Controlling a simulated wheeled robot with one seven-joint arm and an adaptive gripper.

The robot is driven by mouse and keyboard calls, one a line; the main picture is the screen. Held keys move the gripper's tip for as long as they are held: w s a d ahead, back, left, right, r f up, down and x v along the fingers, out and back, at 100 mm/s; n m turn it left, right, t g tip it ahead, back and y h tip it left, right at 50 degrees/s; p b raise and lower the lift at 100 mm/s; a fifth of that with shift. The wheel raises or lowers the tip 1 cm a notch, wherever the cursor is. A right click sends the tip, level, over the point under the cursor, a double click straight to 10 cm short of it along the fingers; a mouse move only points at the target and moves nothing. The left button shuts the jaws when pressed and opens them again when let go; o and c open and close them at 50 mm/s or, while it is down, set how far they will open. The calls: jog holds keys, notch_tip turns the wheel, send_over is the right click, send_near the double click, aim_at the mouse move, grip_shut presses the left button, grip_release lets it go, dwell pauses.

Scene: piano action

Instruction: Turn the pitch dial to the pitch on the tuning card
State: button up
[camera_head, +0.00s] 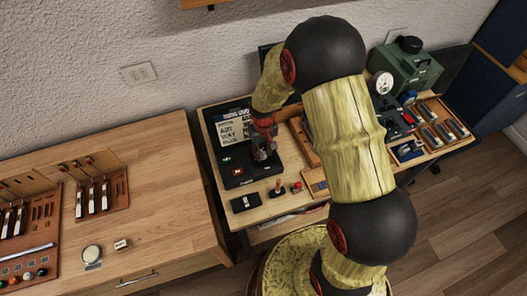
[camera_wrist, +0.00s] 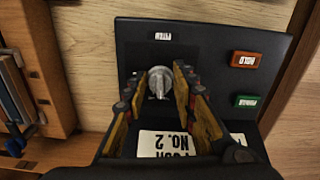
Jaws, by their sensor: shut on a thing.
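The pitch dial (camera_wrist: 160,84) is a silver knob on a black panel (camera_wrist: 200,50), below the small word PITCH in the wrist view. My gripper (camera_wrist: 163,88) has its yellow and black fingers on both sides of the knob, closed on it. In the head view my gripper (camera_head: 264,150) reaches down onto the black panel (camera_head: 240,174). The tuning card (camera_head: 233,128) stands at the back of the panel with lines of dark writing, too small to read surely. A white label (camera_wrist: 165,143) with upside-down print, including NO. 2, shows between the fingers.
An orange HOLD button (camera_wrist: 246,59) and a green button (camera_wrist: 247,101) sit right of the knob in the wrist view. A wooden rack (camera_wrist: 30,75) stands at left.

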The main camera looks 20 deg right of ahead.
jog(key=m, duration=0.5)
jog(key=shift+a+m, duration=0.15)
jog(key=shift+m, duration=0.15)
jog(key=m, duration=0.5)
jog(key=shift+w+a+p, duration=0.1)
jog(key=shift+p, duration=0.25)
jog(key=m, duration=0.5)
jog(key=shift+w+a+m, duration=0.1)
jog(key=shift+w+m, duration=0.05)
jog(key=shift+m, duration=0.25)
jog(key=shift+w+m, duration=0.15)
jog(key=shift+m, duration=2.15)
jog(key=o, duration=1.1)
